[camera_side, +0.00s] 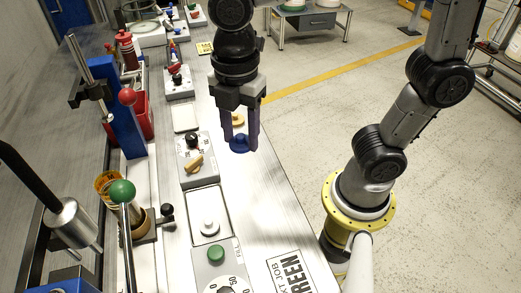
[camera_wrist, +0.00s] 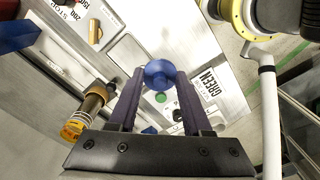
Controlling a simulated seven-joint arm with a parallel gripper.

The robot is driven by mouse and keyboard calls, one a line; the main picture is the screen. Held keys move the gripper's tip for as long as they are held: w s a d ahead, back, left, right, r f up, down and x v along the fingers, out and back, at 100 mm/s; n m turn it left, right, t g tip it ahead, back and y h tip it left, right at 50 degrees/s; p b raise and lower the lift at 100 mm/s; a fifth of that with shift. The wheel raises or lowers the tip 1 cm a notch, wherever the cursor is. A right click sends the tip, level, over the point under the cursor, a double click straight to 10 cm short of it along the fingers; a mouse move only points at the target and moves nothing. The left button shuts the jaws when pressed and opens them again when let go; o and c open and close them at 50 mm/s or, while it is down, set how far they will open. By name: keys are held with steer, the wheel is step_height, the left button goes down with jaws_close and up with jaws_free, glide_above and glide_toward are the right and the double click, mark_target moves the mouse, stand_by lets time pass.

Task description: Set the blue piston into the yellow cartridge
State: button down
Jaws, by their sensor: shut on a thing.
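My gripper (camera_side: 240,136) is shut on the blue piston (camera_side: 239,143) and holds it above the right part of the bench. In the wrist view the round blue piston (camera_wrist: 159,73) sits between the two purple fingertips. The yellow-orange cartridge (camera_side: 107,184), see-through and cup-like, stands to the left and nearer the camera in the side view, partly behind a green ball knob. In the wrist view the cartridge (camera_wrist: 76,127) is at the lower left, apart from the piston. Its inside is hard to make out.
A green ball knob (camera_side: 122,191) on a rod and a brown cylinder (camera_side: 138,223) are close to the cartridge.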

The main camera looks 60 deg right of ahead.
steer(key=w+a+r+m, duration=0.1)
steer(key=w+a+r, duration=0.8)
steer(key=w+a, duration=0.3)
steer(key=shift+n, duration=0.3)
steer(key=w+a+f, duration=0.4)
steer(key=w+a, duration=0.1)
steer(key=shift+w+a+f, duration=0.1)
steer(key=shift+a, duration=0.1)
steer(key=shift+f, duration=2.65)
steer(key=shift+f, duration=0.6)
jaws_free()
steer(key=shift+f, duration=0.15)
